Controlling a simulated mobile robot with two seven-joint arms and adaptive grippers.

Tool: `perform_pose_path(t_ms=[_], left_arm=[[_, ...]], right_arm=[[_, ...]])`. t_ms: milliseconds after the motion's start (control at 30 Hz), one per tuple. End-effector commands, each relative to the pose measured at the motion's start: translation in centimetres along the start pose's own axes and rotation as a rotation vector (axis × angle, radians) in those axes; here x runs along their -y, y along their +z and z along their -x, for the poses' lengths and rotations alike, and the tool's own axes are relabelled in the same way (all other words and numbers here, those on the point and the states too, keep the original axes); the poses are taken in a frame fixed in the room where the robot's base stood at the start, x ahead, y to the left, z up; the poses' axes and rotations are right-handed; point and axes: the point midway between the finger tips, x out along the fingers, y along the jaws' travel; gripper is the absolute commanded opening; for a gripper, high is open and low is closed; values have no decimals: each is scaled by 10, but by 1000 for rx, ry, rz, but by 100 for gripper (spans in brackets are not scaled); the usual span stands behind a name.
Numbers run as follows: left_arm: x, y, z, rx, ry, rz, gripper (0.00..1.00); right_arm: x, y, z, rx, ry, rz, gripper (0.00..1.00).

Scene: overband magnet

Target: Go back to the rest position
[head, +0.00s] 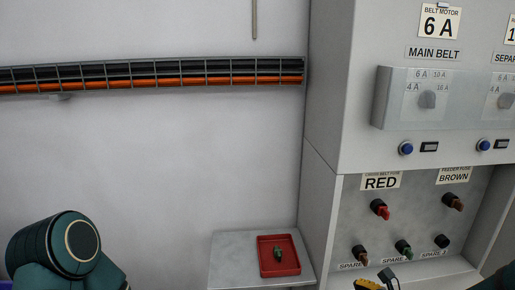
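The bottom left holds a teal link of my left arm; the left gripper is out of the picture. Small black and yellow parts (386,276) show at the bottom edge in front of the cabinet. They may be tips of my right gripper, but they are mostly cut off and I cannot tell if they are open or shut. A bit of teal, seemingly my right arm, shows in the bottom right corner.
A grey cabinet (325,100) fills the right, with red (380,209), brown (453,201) and spare fuses below clear-covered selector switches. A red tray (280,268) with a small green item (278,253) sits on a grey shelf (228,258).

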Motion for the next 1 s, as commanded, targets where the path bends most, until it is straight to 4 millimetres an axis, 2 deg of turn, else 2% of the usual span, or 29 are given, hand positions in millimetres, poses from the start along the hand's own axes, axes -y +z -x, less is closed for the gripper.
perform_pose_path(t_ms=[33, 100, 200, 333, 500, 600, 800, 1000], left_arm=[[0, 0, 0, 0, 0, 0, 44], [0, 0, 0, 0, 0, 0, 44], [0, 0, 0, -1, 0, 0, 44], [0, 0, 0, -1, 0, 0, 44], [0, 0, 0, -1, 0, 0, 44], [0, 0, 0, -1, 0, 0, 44], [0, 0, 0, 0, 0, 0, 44], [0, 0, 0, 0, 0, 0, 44]], right_arm=[[-31, -17, -11, -71, 112, 68, 47], [-68, -42, -19, -163, 257, 183, 47], [-111, -76, -22, -277, 446, 371, 47], [-151, -117, -18, -381, 660, 657, 47], [-179, -157, -18, -430, 867, 1084, 47], [-190, -171, -24, -405, 943, 1350, 47], [-209, -175, -48, -266, 977, 1785, 47], [-222, -170, -61, -162, 951, 1972, 47]])
